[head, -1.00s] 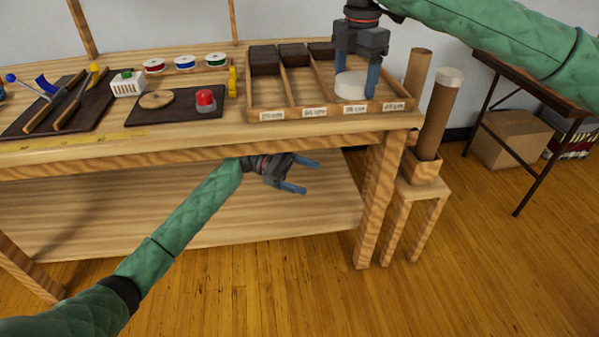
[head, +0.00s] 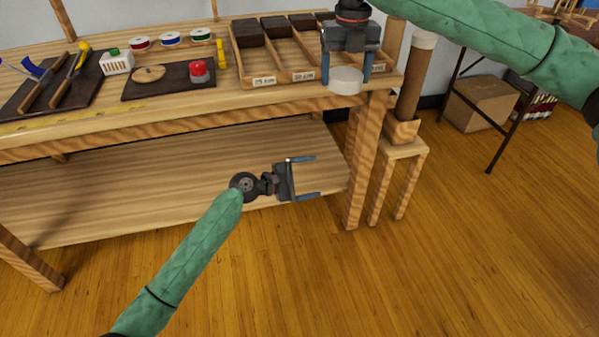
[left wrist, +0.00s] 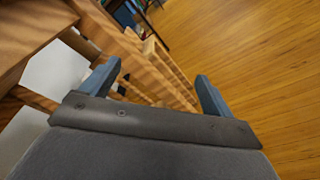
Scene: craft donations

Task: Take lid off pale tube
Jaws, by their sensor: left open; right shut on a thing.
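A white round lid (head: 346,83) is held between the fingers of my right gripper (head: 346,74), in front of the sorting tray at the bench's front right corner. A brown tube with a white cap (head: 424,40) leans in a wooden holder (head: 402,131) to the right of the bench. A second, lighter tube (head: 393,42) stands behind it, mostly hidden by my right arm and gripper; its top is not visible. My left gripper (head: 306,176) is open and empty, in front of the lower shelf; its fingers also show in the left wrist view (left wrist: 157,76).
The wooden tray (head: 235,65) holds several dark blocks in labelled compartments. A dark mat (head: 168,92) with a cork disc and a red-topped item lies to its left. A stool (head: 405,154) carries the tube holder. The lower shelf (head: 150,188) looks bare. Open floor lies in front.

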